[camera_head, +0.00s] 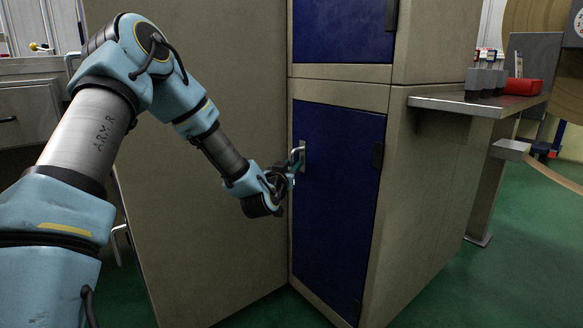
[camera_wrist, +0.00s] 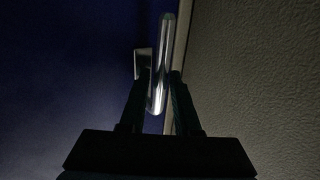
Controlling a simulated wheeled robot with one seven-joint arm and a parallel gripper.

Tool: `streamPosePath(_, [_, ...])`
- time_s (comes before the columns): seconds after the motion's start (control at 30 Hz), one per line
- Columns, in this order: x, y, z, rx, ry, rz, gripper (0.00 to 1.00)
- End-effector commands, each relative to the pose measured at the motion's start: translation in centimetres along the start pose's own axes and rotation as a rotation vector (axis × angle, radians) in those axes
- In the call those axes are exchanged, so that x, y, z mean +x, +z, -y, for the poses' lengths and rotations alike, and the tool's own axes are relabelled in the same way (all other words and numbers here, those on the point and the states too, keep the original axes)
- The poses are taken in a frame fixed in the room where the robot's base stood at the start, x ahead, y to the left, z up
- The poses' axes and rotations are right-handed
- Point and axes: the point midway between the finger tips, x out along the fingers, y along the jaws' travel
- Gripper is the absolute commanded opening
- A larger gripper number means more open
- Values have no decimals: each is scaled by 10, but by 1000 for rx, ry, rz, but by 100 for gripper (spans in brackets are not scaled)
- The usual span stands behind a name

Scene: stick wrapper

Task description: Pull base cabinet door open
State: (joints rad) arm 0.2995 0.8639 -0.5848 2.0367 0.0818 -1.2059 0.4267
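The blue base cabinet door (camera_head: 334,200) is closed in its tan frame in the head view. A metal bar handle (camera_head: 300,157) is on its left edge. My gripper (camera_head: 289,178) is at this handle, in front of the door. In the wrist view, my two dark fingers (camera_wrist: 160,98) stand on either side of the shiny handle (camera_wrist: 162,60), with its lower part between them. The view is dark, and I cannot tell whether both fingers press on the bar. The blue door also fills the left of the wrist view (camera_wrist: 65,65).
A large tan cabinet side (camera_head: 215,110) stands left of the door, behind my arm. A second blue door (camera_head: 342,25) is above. Green floor (camera_head: 450,285) is open at lower right.

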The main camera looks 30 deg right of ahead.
Motion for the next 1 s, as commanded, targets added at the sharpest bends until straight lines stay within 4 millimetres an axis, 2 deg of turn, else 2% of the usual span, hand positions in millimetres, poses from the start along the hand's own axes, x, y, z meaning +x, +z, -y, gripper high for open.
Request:
streamPosePath(0.07, [0, 0, 0, 0, 0, 0, 29])
streamPosePath(0.33, [0, 0, 0, 0, 0, 0, 0])
streamPosePath(1.0, [0, 0, 0, 0, -1, 0, 0])
